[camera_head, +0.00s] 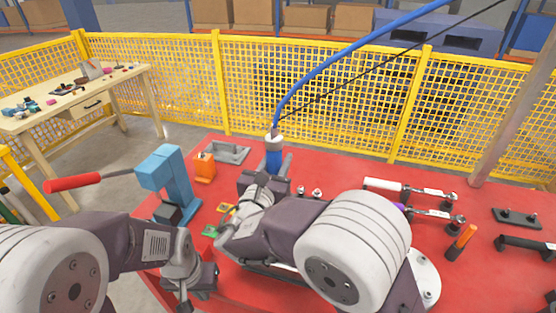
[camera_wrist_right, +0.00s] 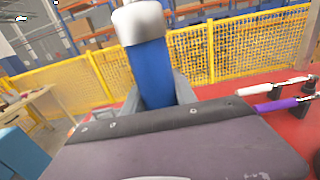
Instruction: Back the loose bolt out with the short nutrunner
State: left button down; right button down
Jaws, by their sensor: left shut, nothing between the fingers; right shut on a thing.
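The nutrunner, a blue cylinder with a white collar (camera_head: 274,157), stands upright in my right gripper (camera_head: 270,180), with a blue hose rising from its top. In the right wrist view the blue body (camera_wrist_right: 152,72) sits between the grey fingers (camera_wrist_right: 157,92). Its lower end is hidden behind the gripper and wrist. My left gripper (camera_head: 186,287) is shut and empty, low at the left over the table's near edge. I cannot make out the loose bolt; my right arm covers much of the middle of the table.
A blue fixture (camera_head: 168,180) with a red handle (camera_head: 72,183) stands near my left gripper. An orange block (camera_head: 204,167) and grey tray (camera_head: 228,152) lie behind. White-handled (camera_head: 385,184) and purple-handled tools lie at right, near an orange-handled tool (camera_head: 462,240). Yellow fence (camera_head: 320,100) borders the back.

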jog(key=shift+f+b, duration=0.3)
jog(key=shift+f, duration=0.05)
dwell(0.3)
jog(key=shift+s+f, duration=0.1)
jog(key=shift+s, duration=0.35)
dwell(1.3)
jog(key=shift+w, duration=0.15)
jog(key=r+p, duration=0.2)
jog(key=shift+w+r, duration=0.3)
jog(key=shift+w, duration=0.1)
notch_tip(320, 180, up, 2)
jog(key=shift+s+r+p, duration=0.15)
jog(key=shift+r+p, duration=0.05)
jog(key=shift+p, duration=0.75)
jog(key=shift+r, duration=0.15)
